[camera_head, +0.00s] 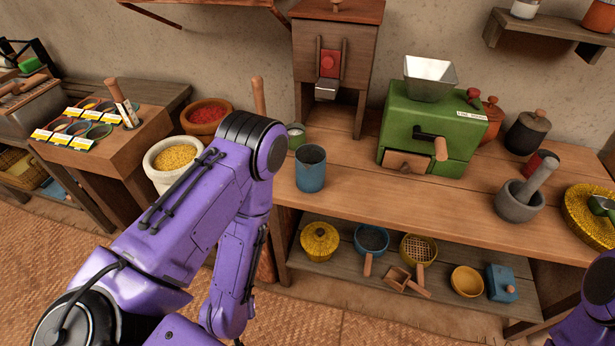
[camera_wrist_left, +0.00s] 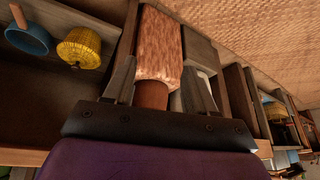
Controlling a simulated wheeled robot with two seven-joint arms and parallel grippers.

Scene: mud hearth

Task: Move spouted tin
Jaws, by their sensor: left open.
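No spout can be made out on any tin, so I cannot tell which is the spouted tin. A blue-grey tin cup (camera_head: 311,170) stands upright near the bench's left end, with a small green tin (camera_head: 296,136) behind it. My left arm hangs down in front of the bench's left end, its gripper out of sight in the head view. In the left wrist view my left gripper (camera_wrist_left: 160,82) is open, with a reddish-brown rough-textured thing (camera_wrist_left: 160,45) showing between its fingers; contact cannot be told. My right gripper is not in view.
The bench (camera_head: 350,202) also carries a green mill (camera_head: 428,125) and a stone mortar (camera_head: 519,202). A yellow-filled sack (camera_head: 172,165) stands left of my arm. Bench top right of the cup is clear.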

